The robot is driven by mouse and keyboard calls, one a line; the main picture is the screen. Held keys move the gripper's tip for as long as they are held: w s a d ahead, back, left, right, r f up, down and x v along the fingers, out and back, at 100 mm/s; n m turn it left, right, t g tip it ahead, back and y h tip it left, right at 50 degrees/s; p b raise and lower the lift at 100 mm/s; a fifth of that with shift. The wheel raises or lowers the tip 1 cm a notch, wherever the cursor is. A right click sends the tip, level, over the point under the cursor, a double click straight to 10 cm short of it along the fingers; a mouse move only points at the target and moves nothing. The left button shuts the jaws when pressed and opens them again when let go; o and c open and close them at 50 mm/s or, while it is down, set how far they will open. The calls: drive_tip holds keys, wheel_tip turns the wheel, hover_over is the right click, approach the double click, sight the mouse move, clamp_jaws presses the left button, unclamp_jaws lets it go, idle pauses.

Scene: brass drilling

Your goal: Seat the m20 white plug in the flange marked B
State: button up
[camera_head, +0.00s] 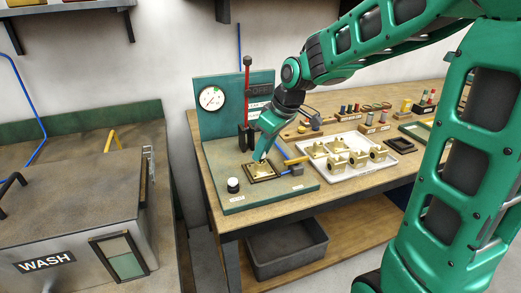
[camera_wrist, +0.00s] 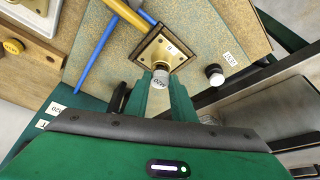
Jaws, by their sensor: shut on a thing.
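The white plug (camera_wrist: 161,84), with an M20 label, is between the fingers of my gripper (camera_wrist: 162,92) in the wrist view. The brass flange (camera_wrist: 150,52) is a square plate with corner holes and a mark that looks like B. It lies in a dark square frame just beyond the plug. The plug's brass-coloured end overlaps the flange's middle; I cannot tell if it is in the bore or above it. In the head view my gripper (camera_head: 262,155) points down at the flange (camera_head: 255,171) on the green-edged station, and hides the plug.
A black-and-white knob (camera_head: 233,185) stands left of the flange. A red-handled lever (camera_head: 247,90) and gauge (camera_head: 211,98) stand behind. A white tray (camera_head: 335,177) of brass fittings is to the right.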

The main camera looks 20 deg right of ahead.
drive_tip(key=shift+f, duration=0.55)
idle(0.9)
drive_tip(key=o, duration=1.5)
drive_tip(key=shift+r, duration=0.15)
drive_tip(key=shift+r, duration=3.4)
